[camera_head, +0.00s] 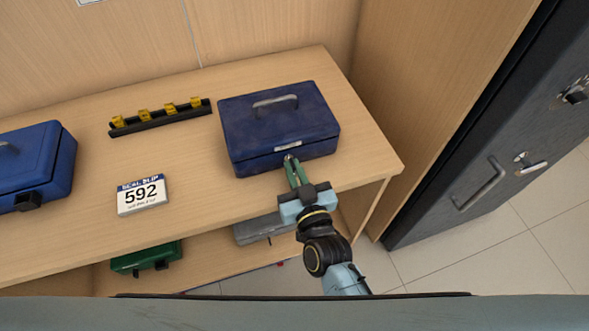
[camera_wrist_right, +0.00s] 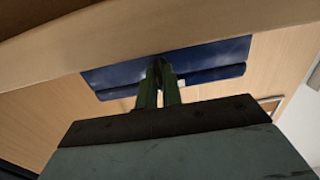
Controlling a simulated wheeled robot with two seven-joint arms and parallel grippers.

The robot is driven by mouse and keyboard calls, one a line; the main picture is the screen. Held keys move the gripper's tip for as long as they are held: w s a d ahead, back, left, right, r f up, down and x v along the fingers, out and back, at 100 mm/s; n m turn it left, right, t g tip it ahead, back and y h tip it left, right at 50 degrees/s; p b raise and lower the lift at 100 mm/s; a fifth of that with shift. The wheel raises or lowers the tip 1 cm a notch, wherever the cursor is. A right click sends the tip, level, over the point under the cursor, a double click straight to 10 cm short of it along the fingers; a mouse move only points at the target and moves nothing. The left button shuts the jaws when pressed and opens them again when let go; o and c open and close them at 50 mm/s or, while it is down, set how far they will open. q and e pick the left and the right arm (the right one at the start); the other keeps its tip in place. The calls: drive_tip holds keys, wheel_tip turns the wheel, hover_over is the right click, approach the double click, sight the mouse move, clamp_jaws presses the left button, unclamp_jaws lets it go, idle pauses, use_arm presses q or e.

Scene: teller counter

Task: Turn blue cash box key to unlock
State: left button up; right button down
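A dark blue cash box (camera_head: 275,115) with a grey lid handle stands shut at the right end of the counter; it also shows in the right wrist view (camera_wrist_right: 210,58). My right gripper (camera_head: 291,164) is at the middle of its front face, by the lock. Its green fingers are close together at the tips. A small metallic bit shows at the tips, but I cannot tell whether it is the key or whether it is gripped. In the right wrist view the fingertips (camera_wrist_right: 160,66) hide the lock. My left gripper is not in view.
Another blue box (camera_head: 35,160) stands at the left. A card reading 592 (camera_head: 142,196) and a black rack with yellow tags (camera_head: 160,118) lie between. Green (camera_head: 146,258) and grey (camera_head: 262,229) boxes sit on the lower shelf. A dark cabinet (camera_head: 485,140) stands right.

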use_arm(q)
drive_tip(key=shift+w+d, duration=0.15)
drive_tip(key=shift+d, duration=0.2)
